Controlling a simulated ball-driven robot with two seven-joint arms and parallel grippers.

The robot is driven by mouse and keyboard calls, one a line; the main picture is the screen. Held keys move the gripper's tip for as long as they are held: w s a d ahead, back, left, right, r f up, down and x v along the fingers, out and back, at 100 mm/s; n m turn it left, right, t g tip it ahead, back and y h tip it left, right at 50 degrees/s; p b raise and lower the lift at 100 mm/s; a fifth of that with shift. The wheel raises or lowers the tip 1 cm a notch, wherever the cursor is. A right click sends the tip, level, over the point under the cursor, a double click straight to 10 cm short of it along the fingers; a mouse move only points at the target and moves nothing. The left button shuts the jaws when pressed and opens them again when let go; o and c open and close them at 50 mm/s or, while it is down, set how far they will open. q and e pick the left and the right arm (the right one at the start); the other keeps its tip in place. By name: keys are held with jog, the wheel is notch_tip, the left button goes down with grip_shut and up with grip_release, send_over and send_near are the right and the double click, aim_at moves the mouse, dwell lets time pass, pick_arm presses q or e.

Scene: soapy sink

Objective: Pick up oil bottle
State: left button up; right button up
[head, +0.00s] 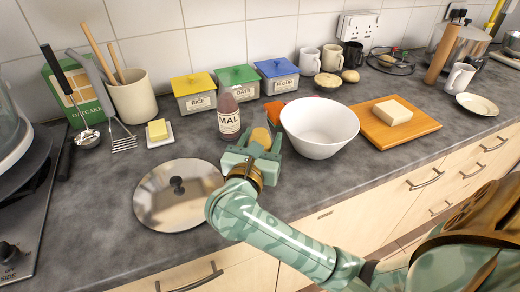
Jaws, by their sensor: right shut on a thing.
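My right gripper (255,148) reaches in over the counter, between the steel lid and the white bowl. It is shut on a rounded amber thing (261,137) that shows between its fingers. The gripper hides most of this thing, so I cannot tell its full shape or whether it is the oil bottle. A dark bottle (228,118) with a white label reading "MAL" stands upright just behind and left of the gripper. No other bottle shows clearly. An orange-red piece (274,111) shows just behind the gripper, partly hidden. My left gripper is not in view.
The white bowl (320,130) stands close right of the gripper. The steel lid (178,194) lies at front left. Lidded canisters (238,82) line the wall behind. A wooden board (400,124) with a pale block lies at right. Bare counter (90,225) shows left of the lid.

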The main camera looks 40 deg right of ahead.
aim_at(262, 128)
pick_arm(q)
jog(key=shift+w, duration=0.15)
